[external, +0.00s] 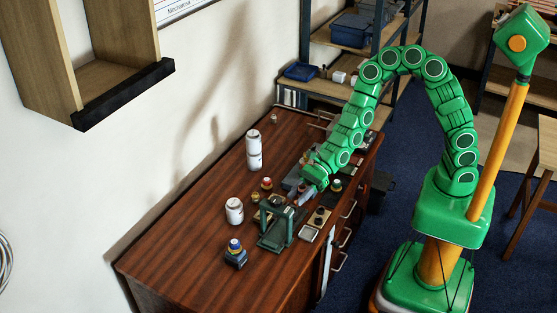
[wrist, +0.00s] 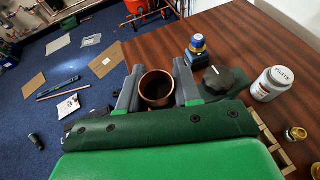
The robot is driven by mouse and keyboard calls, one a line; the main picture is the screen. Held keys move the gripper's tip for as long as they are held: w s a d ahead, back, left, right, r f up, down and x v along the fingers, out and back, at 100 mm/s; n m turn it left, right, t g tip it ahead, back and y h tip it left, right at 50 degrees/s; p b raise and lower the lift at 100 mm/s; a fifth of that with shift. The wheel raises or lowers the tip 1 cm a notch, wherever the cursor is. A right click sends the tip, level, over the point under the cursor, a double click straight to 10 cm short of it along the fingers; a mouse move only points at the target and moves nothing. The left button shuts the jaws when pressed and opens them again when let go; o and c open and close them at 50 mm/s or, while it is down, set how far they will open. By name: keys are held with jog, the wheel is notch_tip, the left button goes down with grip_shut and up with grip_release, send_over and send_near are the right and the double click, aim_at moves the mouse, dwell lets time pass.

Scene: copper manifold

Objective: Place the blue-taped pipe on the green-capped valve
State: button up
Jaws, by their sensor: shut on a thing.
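My gripper (external: 304,193) is low over the wooden bench in the external view. In the wrist view its two grey fingers (wrist: 158,92) are shut on a copper pipe (wrist: 157,84), seen down its open end. No blue tape shows on the visible part of the pipe. A small fitting with a dark green top (external: 336,185), which looks like the green-capped valve, stands just right of my gripper. I cannot make it out in the wrist view. A red-topped fitting (external: 267,184) stands left of my gripper.
A green stand (external: 275,232) is in front of my gripper. White jars (external: 254,150) (external: 235,211) stand to the left. The bench's front left (external: 180,262) is clear.

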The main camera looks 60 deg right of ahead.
jog(key=w+d, duration=0.3)
jog(key=d, duration=0.4)
jog(key=n+g, duration=0.1)
send_over(336, 184)
notch_tip(336, 184, down, 4)
jog(key=shift+f, duration=6.05)
jog(key=shift+f, duration=0.15)
jog(key=o, duration=1)
